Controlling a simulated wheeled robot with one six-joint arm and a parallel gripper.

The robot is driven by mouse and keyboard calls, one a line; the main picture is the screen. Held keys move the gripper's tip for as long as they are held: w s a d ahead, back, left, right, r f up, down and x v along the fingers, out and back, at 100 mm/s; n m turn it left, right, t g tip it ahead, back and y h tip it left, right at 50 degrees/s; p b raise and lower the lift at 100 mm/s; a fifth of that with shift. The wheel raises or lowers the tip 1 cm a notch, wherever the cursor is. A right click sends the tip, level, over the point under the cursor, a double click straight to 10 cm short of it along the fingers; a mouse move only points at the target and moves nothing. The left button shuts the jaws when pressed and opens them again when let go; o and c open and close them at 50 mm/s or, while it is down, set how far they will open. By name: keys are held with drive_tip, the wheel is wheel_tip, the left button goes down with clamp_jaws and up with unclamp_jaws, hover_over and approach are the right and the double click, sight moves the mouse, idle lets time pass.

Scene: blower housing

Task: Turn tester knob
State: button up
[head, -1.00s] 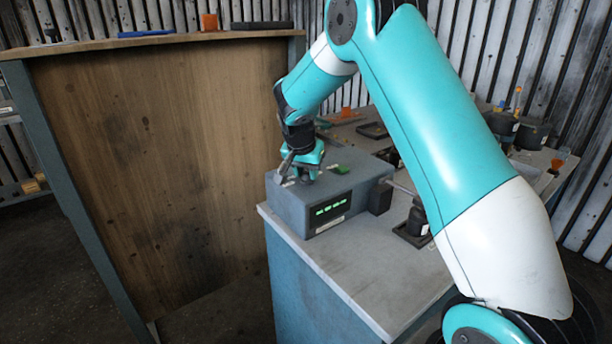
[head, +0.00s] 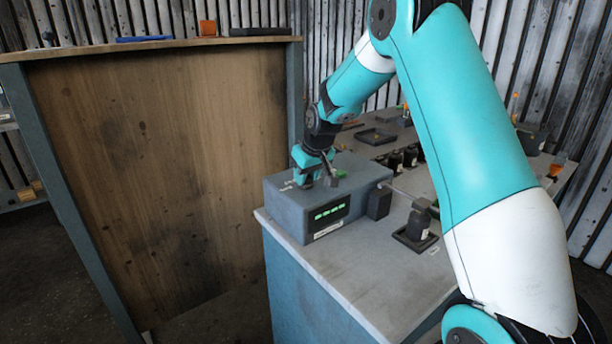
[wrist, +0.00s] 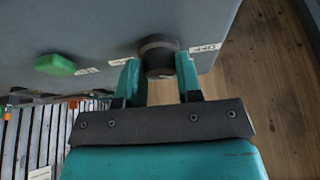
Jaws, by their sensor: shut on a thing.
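The tester (head: 290,208) is a grey box with a lit green display (head: 330,212) on its front, standing on the bench. Its dark round knob (wrist: 158,52) shows in the wrist view between the two teal fingers of my gripper (wrist: 158,78). My gripper is shut on the knob, with one finger on each side. Small white labels lie on both sides of the knob; the right one (wrist: 206,48) seems to read OFF. A green button (wrist: 55,64) is on the same face, to the left. In the head view my gripper (head: 308,184) is at the tester's top and hides the knob.
A dark block (head: 379,203) stands against the tester's right side. A small dark device on a black base (head: 416,234) is farther right. The bench top (head: 335,262) in front is bare. A tall wooden panel (head: 165,180) stands close on the left.

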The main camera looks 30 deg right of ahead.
drive_tip(key=n+y, duration=0.1)
drive_tip(key=n, duration=0.3)
drive_tip(key=shift+d+n+y, duration=0.1)
drive_tip(key=shift+n+y, duration=0.3)
idle(0.4)
drive_tip(key=o, duration=0.9)
drive_tip(key=shift+g, duration=0.3)
drive_tip(key=shift+r, duration=0.1)
drive_tip(key=b+v, duration=0.1)
drive_tip(key=v, duration=1.6)
drive_tip(key=shift+s+d, duration=0.1)
